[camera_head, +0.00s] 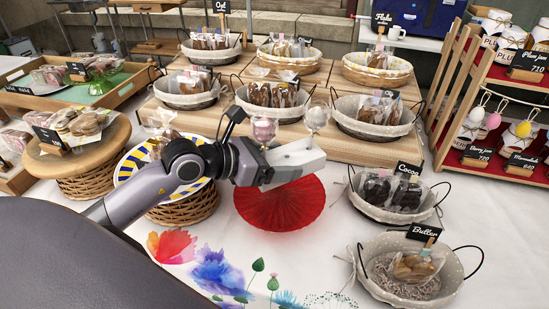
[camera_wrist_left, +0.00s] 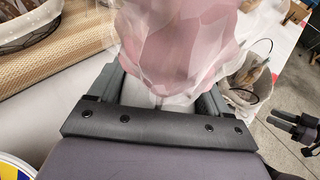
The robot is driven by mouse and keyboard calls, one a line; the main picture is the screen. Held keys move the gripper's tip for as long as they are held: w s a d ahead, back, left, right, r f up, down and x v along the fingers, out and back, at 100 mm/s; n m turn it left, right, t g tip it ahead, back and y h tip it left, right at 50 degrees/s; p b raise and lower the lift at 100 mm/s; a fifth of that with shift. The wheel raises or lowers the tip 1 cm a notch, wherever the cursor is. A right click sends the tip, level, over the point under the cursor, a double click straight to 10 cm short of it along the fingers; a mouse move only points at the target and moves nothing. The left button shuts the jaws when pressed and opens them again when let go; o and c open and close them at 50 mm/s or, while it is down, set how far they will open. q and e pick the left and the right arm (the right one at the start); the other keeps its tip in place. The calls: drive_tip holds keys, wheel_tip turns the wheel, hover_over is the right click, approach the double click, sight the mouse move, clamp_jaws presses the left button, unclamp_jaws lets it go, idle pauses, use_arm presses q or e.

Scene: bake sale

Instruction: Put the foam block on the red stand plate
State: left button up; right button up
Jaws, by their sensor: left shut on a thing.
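My left gripper (camera_head: 291,141) is above and behind the red round plate (camera_head: 285,208), which has a pleated look and lies on the white cloth. The gripper is shut on a pink thing in clear faceted wrap (camera_wrist_left: 180,45), which fills the space between the fingers in the left wrist view. In the head view a small pink rounded part (camera_head: 264,131) shows at the gripper. I cannot tell a foam block apart in either view. My right gripper (camera_wrist_left: 303,138) shows dark at the right edge of the left wrist view, its fingers apart and empty.
A Cocoa basket (camera_head: 431,214) and a Butter basket (camera_head: 452,285) stand right of the plate. A blue-and-yellow striped plate (camera_head: 126,172) on a wicker stand (camera_head: 190,212) is at its left. A wooden tiered stand (camera_head: 345,150) with several baskets is behind.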

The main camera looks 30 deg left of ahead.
use_arm(q)
drive_tip(key=shift+w+a+r+b, duration=0.2)
drive_tip(key=shift+w+a+b, duration=0.35)
drive_tip(key=shift+w+a, duration=0.5)
wheel_tip(320, 180, down, 6)
drive_tip(key=b, duration=0.4)
drive_tip(key=shift+b, duration=0.3)
drive_tip(key=shift+f+b, duration=0.3)
drive_tip(key=shift+f, duration=0.05)
drive_tip(key=shift+f+b, duration=0.45)
drive_tip(key=shift+f, duration=0.1)
drive_tip(key=o, duration=1.1)
drive_tip(key=shift+c, duration=0.2)
drive_tip(key=shift+y, duration=0.3)
drive_tip(key=v, duration=0.6)
drive_tip(key=shift+f, duration=0.1)
drive_tip(key=shift+s+a+r, duration=0.25)
drive_tip(key=shift+s+a, duration=0.05)
drive_tip(key=shift+s, duration=0.15)
